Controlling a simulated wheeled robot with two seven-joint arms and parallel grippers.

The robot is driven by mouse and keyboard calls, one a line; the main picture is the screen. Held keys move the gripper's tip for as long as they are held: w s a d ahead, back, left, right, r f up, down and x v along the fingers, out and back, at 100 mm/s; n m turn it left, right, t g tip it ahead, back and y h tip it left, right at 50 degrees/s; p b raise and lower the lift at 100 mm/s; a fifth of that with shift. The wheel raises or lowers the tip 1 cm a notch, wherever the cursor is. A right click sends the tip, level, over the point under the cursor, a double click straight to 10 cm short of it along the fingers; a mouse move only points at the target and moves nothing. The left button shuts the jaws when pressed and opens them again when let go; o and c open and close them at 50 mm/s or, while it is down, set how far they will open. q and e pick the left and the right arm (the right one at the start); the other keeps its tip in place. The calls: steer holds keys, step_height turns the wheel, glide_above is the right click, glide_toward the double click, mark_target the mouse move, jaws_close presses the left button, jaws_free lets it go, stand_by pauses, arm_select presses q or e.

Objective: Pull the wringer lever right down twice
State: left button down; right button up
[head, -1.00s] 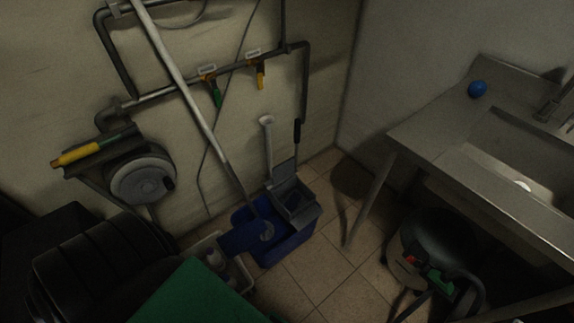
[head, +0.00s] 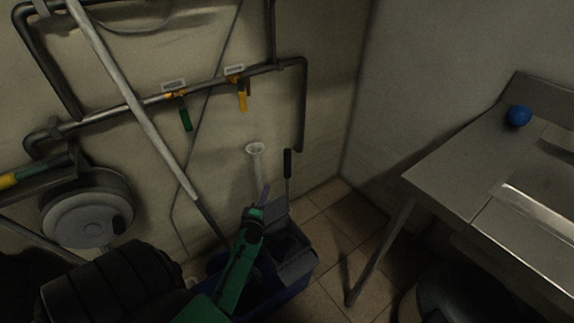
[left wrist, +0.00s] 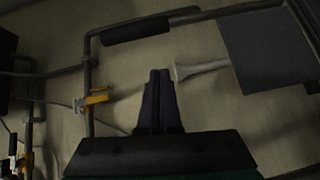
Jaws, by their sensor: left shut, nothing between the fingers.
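The wringer lever shows in the head view as a black grip (head: 287,163) on a thin rod. It stands upright at the back of the grey wringer (head: 290,262) on the blue mop bucket (head: 297,292). My left gripper (head: 265,192) is shut and empty, in front of and just left of the lever, apart from it. In the left wrist view my shut fingers (left wrist: 160,76) point at the wall. The lever's dark grip (left wrist: 137,30) lies above them there, and the wringer's grey plate (left wrist: 268,46) is at upper right. My left arm hides part of the bucket.
A white funnel-topped pipe (head: 256,160) stands close behind my left gripper. A mop handle (head: 135,100) leans across the wall at left. A steel sink table (head: 470,165) with a blue ball (head: 518,116) is at right.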

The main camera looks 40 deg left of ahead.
arm_select(q)
steer(key=w+a+r+n+y, duration=0.1)
steer(key=w+a+r+n, duration=0.15)
steer(key=w+a, duration=0.6)
steer(key=w+d, duration=0.1)
steer(key=d, duration=0.5)
steer(key=shift+w+r+m, duration=0.2)
steer(key=shift+r+m, duration=0.05)
steer(key=shift+m, duration=0.1)
arm_select(e)
steer(key=shift+w+f, duration=0.25)
steer(key=shift+f, duration=0.1)
